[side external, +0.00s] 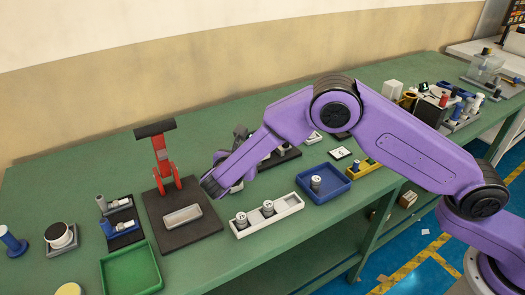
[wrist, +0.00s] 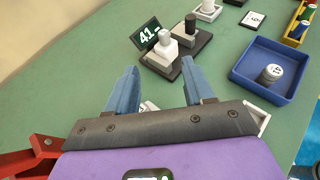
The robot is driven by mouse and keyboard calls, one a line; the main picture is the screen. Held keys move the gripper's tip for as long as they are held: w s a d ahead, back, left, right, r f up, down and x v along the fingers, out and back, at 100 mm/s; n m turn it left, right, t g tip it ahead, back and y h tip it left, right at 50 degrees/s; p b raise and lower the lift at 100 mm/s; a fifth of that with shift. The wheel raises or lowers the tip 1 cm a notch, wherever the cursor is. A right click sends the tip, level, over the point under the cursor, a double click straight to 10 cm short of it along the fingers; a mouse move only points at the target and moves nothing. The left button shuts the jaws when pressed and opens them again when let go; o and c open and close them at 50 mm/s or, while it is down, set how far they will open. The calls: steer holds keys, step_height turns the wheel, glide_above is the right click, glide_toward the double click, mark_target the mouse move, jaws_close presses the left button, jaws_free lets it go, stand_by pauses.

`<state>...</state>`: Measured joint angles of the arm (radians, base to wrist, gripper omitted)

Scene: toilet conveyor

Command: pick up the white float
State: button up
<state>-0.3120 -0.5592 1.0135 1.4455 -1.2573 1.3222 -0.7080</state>
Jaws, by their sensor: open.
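In the wrist view, a white block-like piece with a grey cap (wrist: 165,44) stands upright on a dark base (wrist: 186,55) in front of a sign reading 41. It looks like the white float, but I cannot be sure. In the side external view, my purple arm hides most of this piece and much of my gripper.
A blue tray (side external: 335,192) holds one labelled cylinder (side external: 316,184). A white tray (side external: 288,213) with two cylinders stands nearer the table edge. A red press (side external: 164,165) on a dark board (side external: 203,229) stands left of my gripper. A green tray (side external: 130,268) lies in front.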

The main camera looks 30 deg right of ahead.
steer(key=x, duration=1.1)
steer(key=shift+d+f, duration=0.15)
steer(key=shift+d, duration=0.05)
steer(key=shift+d+x, duration=0.2)
steer(key=shift+x, duration=2.45)
steer(key=shift+s+r, duration=0.15)
steer(key=shift+r, duration=0.05)
jaws_close()
